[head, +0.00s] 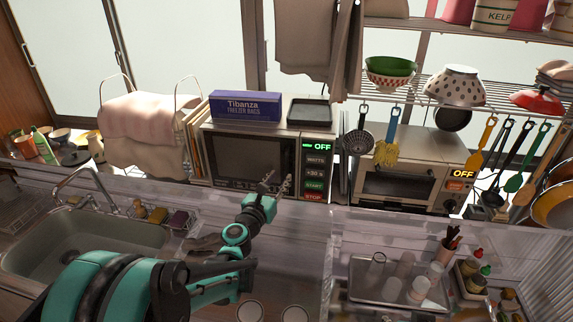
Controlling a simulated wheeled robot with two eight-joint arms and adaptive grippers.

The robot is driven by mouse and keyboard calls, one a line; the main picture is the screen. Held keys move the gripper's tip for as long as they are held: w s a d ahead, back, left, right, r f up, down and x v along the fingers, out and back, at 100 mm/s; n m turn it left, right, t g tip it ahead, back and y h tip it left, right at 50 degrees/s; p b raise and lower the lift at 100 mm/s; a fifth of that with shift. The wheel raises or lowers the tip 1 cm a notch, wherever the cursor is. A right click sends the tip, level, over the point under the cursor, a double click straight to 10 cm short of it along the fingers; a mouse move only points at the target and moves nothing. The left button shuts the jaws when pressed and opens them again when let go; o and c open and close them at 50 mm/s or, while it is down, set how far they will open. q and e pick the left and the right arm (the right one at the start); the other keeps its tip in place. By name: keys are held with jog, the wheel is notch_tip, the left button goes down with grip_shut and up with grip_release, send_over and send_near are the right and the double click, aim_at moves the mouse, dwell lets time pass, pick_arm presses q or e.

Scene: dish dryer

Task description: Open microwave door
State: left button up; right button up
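The microwave (222,163) stands on the back counter, left of centre, with its door closed. Its dark door window faces me, and a control panel (315,165) with a green OFF display is on its right side. My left gripper (275,183) is in front of the lower right part of the door, close to the panel edge. Its two thin fingers are apart with nothing between them. I cannot tell whether they touch the door. The gripper hides part of the door's lower right. My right gripper is out of view.
A blue freezer bag box (245,106) and a dark tray (308,111) lie on the microwave. A toaster oven (400,188) stands to the right, below hanging utensils. A sink (90,240) is at left. A tray with cups and bottles (385,285) is at lower right.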

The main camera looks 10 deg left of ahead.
aim_at(286, 171)
pick_arm(q)
jog(key=w, duration=0.3)
jog(key=w+d, duration=0.1)
jog(key=w, duration=0.2)
jog(key=shift+w+d, duration=0.1)
jog(key=shift+d, duration=0.05)
grip_shut()
